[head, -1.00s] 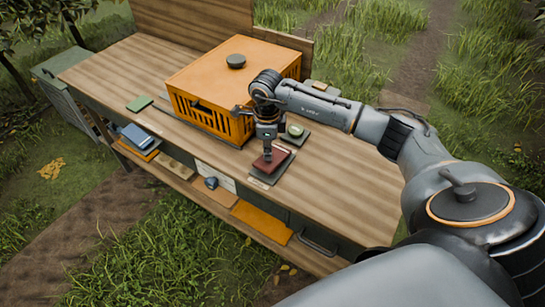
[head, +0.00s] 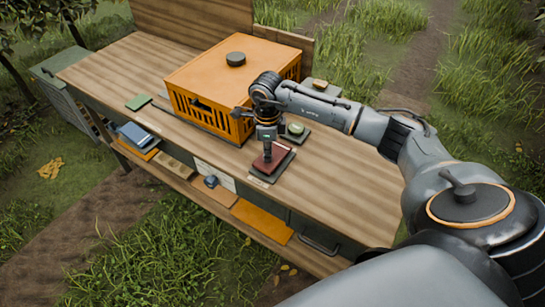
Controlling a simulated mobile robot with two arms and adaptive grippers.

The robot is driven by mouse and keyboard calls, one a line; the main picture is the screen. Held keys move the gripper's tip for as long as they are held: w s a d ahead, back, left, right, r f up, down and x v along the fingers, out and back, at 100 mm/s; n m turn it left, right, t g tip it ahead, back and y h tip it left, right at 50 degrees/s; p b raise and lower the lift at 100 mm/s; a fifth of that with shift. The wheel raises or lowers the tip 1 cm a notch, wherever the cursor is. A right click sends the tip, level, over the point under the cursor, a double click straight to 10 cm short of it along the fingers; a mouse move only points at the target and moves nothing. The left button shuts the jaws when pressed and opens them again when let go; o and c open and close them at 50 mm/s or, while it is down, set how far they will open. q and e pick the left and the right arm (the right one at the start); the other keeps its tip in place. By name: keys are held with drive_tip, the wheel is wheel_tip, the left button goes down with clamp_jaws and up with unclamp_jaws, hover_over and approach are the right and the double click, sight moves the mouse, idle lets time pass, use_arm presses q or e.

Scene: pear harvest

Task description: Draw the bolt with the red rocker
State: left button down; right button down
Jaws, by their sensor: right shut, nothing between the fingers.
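The red rocker (head: 264,167) sits on a dark base plate on the wooden bench top, just in front of the orange crate. My right gripper (head: 267,157) is shut and empty, pointing down with its fingertips at the rocker's top; they look to be touching it. Part of the rocker is hidden behind the fingers. A dark block with a round pale green button (head: 296,129) is just behind and to the right of the rocker. I cannot make out the bolt clearly. My left gripper is not in view.
The orange slatted crate (head: 215,75) with a dark lid knob stands close behind my right gripper. A green pad (head: 138,103) lies to the left on the bench (head: 345,190). A shelf below holds books and orange sheets. The bench's right part is clear.

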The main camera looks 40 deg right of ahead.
drive_tip(key=shift+f, duration=0.35)
drive_tip(key=shift+r, duration=0.15)
drive_tip(key=shift+r+p, duration=1.95)
drive_tip(key=shift+r, duration=1.5)
